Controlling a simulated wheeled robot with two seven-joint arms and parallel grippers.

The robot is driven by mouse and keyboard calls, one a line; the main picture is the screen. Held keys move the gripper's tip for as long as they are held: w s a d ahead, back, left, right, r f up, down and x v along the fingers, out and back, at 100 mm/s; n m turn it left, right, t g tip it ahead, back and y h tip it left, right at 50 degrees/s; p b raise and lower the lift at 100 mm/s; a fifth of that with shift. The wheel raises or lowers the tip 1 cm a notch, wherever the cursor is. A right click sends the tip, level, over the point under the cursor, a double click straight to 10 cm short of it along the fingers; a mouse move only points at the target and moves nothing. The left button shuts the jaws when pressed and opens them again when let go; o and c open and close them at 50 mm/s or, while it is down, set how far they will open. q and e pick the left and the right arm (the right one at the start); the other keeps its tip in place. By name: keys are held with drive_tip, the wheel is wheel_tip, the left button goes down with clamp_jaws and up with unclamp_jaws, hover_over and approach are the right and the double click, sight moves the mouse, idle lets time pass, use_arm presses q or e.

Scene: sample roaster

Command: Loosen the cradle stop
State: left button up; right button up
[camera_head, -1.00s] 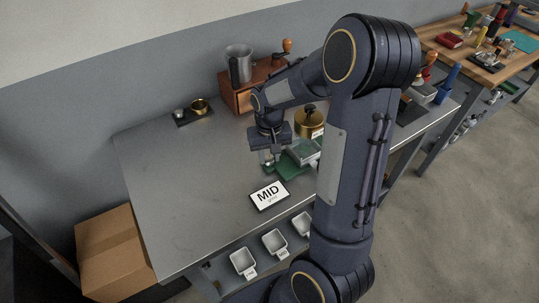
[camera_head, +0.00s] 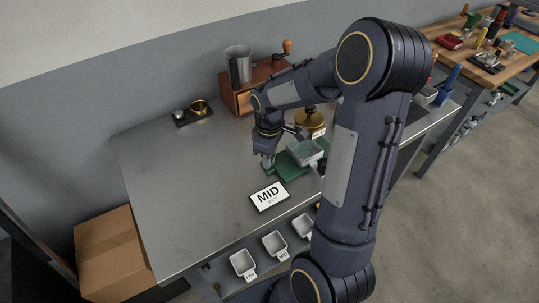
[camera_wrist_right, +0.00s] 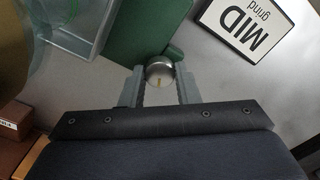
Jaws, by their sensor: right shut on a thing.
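The cradle stop looks to be a round silver knob (camera_wrist_right: 159,69) with a small yellow mark, at the edge of a green base (camera_wrist_right: 139,28). In the right wrist view it sits between the two grey fingers of my right gripper (camera_wrist_right: 160,84), which are shut on it. In the head view my right gripper (camera_head: 267,163) points down at the left end of the green base (camera_head: 288,168), and the knob is hidden there. A clear tray (camera_head: 305,152) rests over the base. My left gripper is not in view.
A brass pot (camera_head: 310,120) and a wooden box (camera_head: 240,100) stand behind. The left part of the metal table (camera_head: 190,190) is clear.

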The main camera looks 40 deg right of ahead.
drive_tip(key=shift+n, duration=1.5)
drive_tip(key=o, duration=1)
drive_tip(key=shift+c, duration=0.2)
drive_tip(key=shift+r, duration=3.95)
